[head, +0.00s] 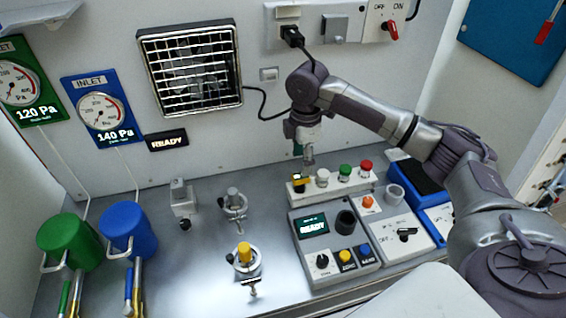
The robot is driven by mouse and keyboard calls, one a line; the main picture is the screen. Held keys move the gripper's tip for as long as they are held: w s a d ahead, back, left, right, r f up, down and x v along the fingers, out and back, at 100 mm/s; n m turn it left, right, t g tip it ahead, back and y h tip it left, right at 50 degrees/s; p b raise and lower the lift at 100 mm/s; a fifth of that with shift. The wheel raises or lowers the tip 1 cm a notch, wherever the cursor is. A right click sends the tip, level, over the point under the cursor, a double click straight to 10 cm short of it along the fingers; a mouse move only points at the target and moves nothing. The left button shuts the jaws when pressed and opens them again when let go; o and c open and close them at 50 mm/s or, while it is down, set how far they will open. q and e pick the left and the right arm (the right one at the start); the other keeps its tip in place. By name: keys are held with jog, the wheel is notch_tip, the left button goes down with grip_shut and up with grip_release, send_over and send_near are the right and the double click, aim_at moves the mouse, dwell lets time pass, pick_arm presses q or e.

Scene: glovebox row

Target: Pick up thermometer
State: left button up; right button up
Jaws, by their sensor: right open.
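No thing in the head view can be made out for certain as the thermometer. My right gripper (308,161) is open and points down, above and behind the left end of a pale rack (336,187). The rack holds a small yellow and black piece (299,182), a white knob-like top (322,177), a green one (345,172) and a red one (366,166). The gripper's fingers look empty and apart from these pieces. A small dark green patch shows just behind the gripper, partly hidden by it. My left gripper is out of view.
Control boxes (309,265) with a READY display and buttons stand in front of the rack. Metal fixtures (235,203), one with a yellow top (244,252), stand left of them. Green (68,240) and blue (128,232) canisters stand at left. The metal bench between is partly clear.

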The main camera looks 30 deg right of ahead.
aim_at(301, 176)
jog(key=shift+w+r, duration=0.1)
jog(key=f+p, duration=0.1)
jog(key=f, duration=0.2)
jog(key=shift+s+p, duration=0.3)
jog(key=shift+p, duration=0.05)
jog(key=f+p, duration=0.1)
jog(key=f, duration=0.3)
jog(key=shift+w, duration=0.2)
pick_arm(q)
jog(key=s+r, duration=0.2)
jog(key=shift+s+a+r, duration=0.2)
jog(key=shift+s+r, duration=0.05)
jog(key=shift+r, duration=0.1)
pick_arm(e)
grip_shut()
